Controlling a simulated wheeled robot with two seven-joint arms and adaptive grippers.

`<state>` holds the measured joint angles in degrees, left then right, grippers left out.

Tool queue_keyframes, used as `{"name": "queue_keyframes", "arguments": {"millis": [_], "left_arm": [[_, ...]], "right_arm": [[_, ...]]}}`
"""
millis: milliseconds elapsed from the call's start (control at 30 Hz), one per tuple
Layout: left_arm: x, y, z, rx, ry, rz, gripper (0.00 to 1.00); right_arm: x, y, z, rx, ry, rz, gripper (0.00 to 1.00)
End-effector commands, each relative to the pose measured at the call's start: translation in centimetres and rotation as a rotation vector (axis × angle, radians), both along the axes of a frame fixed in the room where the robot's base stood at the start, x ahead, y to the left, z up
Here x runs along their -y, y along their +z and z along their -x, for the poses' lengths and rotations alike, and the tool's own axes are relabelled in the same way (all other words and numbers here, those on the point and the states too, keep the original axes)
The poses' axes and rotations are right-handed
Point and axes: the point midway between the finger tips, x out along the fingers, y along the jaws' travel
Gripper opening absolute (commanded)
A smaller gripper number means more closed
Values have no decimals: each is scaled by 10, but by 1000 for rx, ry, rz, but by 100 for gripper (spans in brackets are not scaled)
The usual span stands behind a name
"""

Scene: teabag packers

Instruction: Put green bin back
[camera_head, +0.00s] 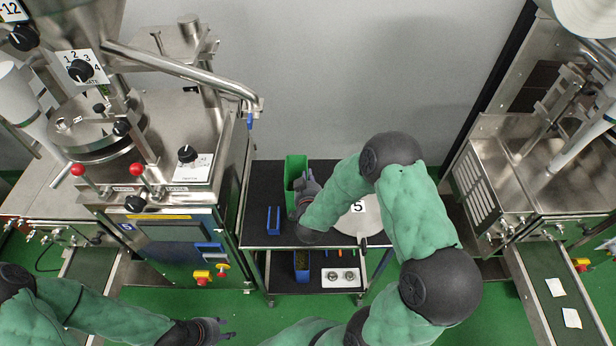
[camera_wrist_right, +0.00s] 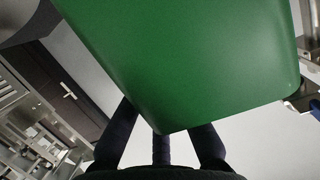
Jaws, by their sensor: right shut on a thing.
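The green bin (camera_head: 295,170) stands on the black top of the small cart (camera_head: 262,178), toward its back, partly hidden by my right gripper. My right gripper (camera_head: 303,188) is at the bin's right side, shut on it. In the right wrist view the bin (camera_wrist_right: 190,60) fills the upper middle, with the dark fingers (camera_wrist_right: 162,140) at its lower edge. My left gripper (camera_head: 222,330) is at the bottom left of the head view, away from the cart, its fingers apart and empty.
A round white lid marked 5 (camera_head: 360,215) is on the right, partly behind my arm. The lower shelf holds a blue bin (camera_head: 302,266) and a white tray (camera_head: 341,278). Machines stand on both sides.

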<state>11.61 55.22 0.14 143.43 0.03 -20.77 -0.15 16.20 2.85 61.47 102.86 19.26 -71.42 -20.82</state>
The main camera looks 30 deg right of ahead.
Motion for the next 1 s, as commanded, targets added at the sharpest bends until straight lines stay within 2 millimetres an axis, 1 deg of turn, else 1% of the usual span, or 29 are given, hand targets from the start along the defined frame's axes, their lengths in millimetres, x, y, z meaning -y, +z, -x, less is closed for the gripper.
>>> {"name": "queue_keyframes", "arguments": {"millis": [100, 167, 200, 233, 533, 667, 767, 1000], "left_arm": [[0, -4, 0, 0, 0, 0, 40], [0, -4, 0, 0, 0, 0, 40], [0, -3, 0, 0, 0, 0, 40], [0, -3, 0, 0, 0, 0, 40], [0, -3, 0, 0, 0, 0, 40], [0, 2, 0, 0, 0, 0, 40], [0, 1, 0, 0, 0, 0, 40], [0, 5, 0, 0, 0, 0, 40]], "right_arm": [[0, -3, 0, 2, 0, 1, 0], [0, -3, 0, -1, 0, -1, 18], [0, -3, 0, -1, 0, -1, 30], [0, -3, 0, -1, 0, -1, 31], [0, -3, 0, -1, 0, -1, 31], [0, 2, 0, 0, 0, 0, 31], [-8, 5, 11, 0, 3, 0, 31], [-32, 20, 51, -1, 3, 0, 31]]}}
